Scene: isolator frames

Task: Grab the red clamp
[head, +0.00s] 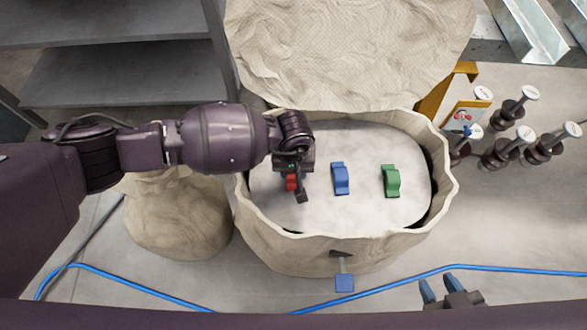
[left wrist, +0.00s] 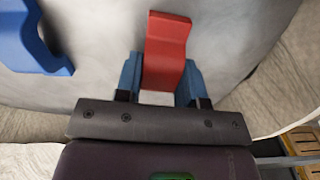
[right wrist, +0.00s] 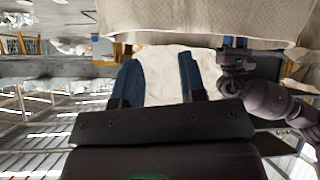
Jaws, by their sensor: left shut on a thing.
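The red clamp (head: 291,183) is at the left end of the pale oval surface inside the fabric-rimmed container, partly hidden by my left gripper (head: 296,188) in the head view. In the left wrist view the red clamp (left wrist: 166,50) sits between the two blue fingers of my left gripper (left wrist: 160,82), which is shut on it. Whether the clamp is lifted off the surface I cannot tell. My right gripper (head: 450,290) is at the bottom right of the head view, outside the container. In the right wrist view its fingers (right wrist: 160,75) are apart with nothing between them.
A blue clamp (head: 340,178) and a green clamp (head: 391,181) stand to the right on the same pale surface (head: 365,145). The raised fabric rim (head: 440,165) surrounds it. Several dark knobs with white tops (head: 510,145) stand at the right. A blue cable (head: 400,282) runs in front.

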